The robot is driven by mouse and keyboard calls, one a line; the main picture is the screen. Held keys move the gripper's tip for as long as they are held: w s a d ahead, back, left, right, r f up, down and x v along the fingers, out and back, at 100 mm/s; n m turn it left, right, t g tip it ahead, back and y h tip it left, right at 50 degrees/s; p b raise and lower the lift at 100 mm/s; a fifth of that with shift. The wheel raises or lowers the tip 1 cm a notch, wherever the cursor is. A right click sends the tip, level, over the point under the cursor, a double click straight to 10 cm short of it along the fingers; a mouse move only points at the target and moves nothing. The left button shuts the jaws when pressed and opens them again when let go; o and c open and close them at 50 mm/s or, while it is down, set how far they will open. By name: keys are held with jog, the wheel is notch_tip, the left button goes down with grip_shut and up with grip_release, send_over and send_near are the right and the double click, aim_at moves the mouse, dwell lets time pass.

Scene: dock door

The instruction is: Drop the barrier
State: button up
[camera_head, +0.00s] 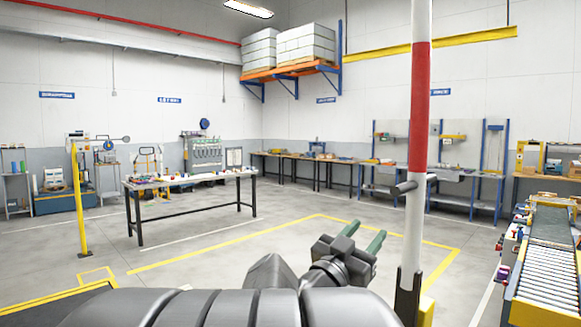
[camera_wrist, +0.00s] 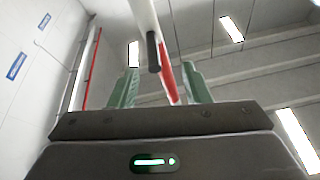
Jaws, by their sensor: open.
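The barrier (camera_head: 418,110) is a white pole with a red band, standing upright just right of the middle of the head view. A dark handle (camera_head: 402,188) sticks out from its lower part toward the left. The pole's foot sits in a dark bracket by a yellow post. My gripper (camera_head: 363,237) is left of the pole and lower than the handle, its green fingers apart and empty. In the wrist view the green fingers (camera_wrist: 159,86) are spread, and the handle (camera_wrist: 153,52) and the pole (camera_wrist: 143,14) show beyond and between them.
A yellow post (camera_head: 78,200) stands at the left, with floor markings near it. A long workbench (camera_head: 190,184) stands behind on the left. A roller conveyor (camera_head: 545,285) with small items runs along the right. The floor in the middle is open.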

aim_at(403, 189)
jog(key=shift+m+g+h, duration=0.7)
jog(key=p+x, duration=0.1)
jog(key=x, duration=0.4)
jog(key=r+p+x, duration=0.1)
jog(key=x, duration=0.4)
jog(key=s+p+x, duration=0.1)
jog(key=x, duration=0.4)
jog(key=shift+a+r, duration=0.1)
jog(key=shift+r, duration=0.25)
grip_shut()
